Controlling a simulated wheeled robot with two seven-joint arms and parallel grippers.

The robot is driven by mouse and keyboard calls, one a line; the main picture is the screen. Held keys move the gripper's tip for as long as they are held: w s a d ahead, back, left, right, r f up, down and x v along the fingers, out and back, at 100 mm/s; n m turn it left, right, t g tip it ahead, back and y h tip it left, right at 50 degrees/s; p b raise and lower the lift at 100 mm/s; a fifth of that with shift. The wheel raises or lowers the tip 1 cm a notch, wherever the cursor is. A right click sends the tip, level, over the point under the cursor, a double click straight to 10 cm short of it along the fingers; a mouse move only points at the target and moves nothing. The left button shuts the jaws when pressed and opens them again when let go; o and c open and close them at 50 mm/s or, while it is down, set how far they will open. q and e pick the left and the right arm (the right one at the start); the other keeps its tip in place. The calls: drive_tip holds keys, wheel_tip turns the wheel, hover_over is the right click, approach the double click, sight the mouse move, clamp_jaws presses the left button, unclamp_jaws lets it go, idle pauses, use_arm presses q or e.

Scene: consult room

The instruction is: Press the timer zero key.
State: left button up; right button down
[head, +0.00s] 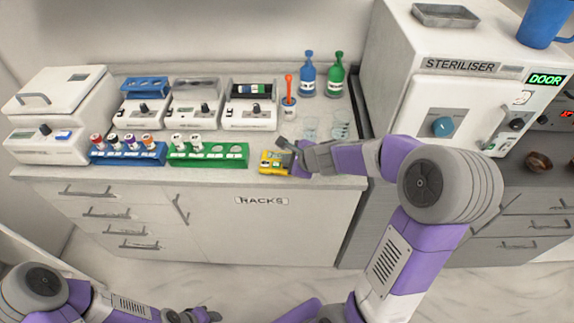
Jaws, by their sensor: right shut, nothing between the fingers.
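The timer (269,163) is a small yellow device near the front edge of the counter, left of the glass beakers. Its keys are too small to tell apart, and its right part is hidden by my gripper. My right gripper (281,145) is shut and empty, with its fingertips at the timer's upper right side. I cannot tell whether they touch it. My left arm shows low at the left, with its end (207,314) at the bottom edge. Its fingers cannot be made out clearly.
A green rack (208,160) and a blue rack (127,158) with tubes stand left of the timer. Glass beakers (341,128), a blue bottle (308,80) and a green bottle (335,80) stand behind. The steriliser (462,90) is at the right.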

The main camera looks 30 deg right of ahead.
drive_tip(key=shift+f, duration=0.25)
idle(0.5)
drive_tip(key=shift+r+p, duration=0.65)
drive_tip(key=shift+r, duration=0.25)
drive_tip(key=shift+r, duration=0.1)
wheel_tip(320, 180, up, 5)
drive_tip(key=p, duration=0.5)
idle(0.4)
